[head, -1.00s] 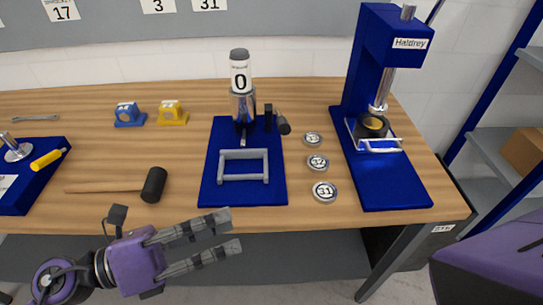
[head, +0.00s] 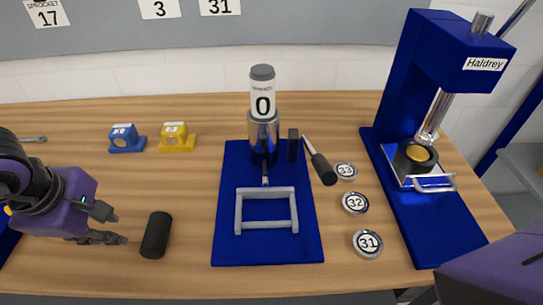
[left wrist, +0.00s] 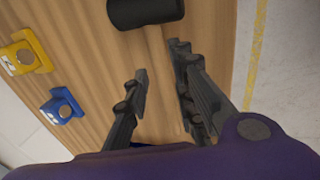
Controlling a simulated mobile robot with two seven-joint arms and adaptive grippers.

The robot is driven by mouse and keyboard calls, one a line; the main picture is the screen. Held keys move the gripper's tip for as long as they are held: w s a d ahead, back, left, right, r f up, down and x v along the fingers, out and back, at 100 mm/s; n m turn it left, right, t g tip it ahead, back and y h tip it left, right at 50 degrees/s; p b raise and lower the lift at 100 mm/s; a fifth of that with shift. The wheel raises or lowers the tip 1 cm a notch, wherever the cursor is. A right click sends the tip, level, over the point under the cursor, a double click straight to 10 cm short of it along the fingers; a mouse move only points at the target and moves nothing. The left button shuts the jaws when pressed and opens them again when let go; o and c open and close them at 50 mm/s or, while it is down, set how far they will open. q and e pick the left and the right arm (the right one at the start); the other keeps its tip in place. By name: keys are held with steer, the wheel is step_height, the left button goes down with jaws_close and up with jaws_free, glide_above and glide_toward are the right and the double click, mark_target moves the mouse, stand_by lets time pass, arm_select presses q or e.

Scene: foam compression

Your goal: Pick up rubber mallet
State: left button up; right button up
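The rubber mallet's black head (head: 156,235) lies on the wooden table, left of the middle blue board. Its wooden handle, which points left, is hidden behind my left gripper in the head view. My left gripper (head: 120,229) is low over the handle, just left of the head, with its fingers apart. In the left wrist view, the black mallet head (left wrist: 146,12) is at the top edge, beyond the open fingertips (left wrist: 160,58). The handle is hard to tell from the wood there, so I cannot tell whether it lies between the fingers. My right gripper is out of view.
A blue block (head: 126,138) and a yellow block (head: 177,137) stand behind the mallet. The blue board (head: 225,225) with a grey handle frame is to its right. Several numbered discs (head: 355,203) and a blue press (head: 440,235) are farther right.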

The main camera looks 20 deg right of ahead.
mark_target(121, 234)
arm_select(q)
steer(key=x, duration=0.6)
steer(key=shift+w+d+p, duration=0.1)
steer(key=shift+p, duration=0.25)
jaws_close()
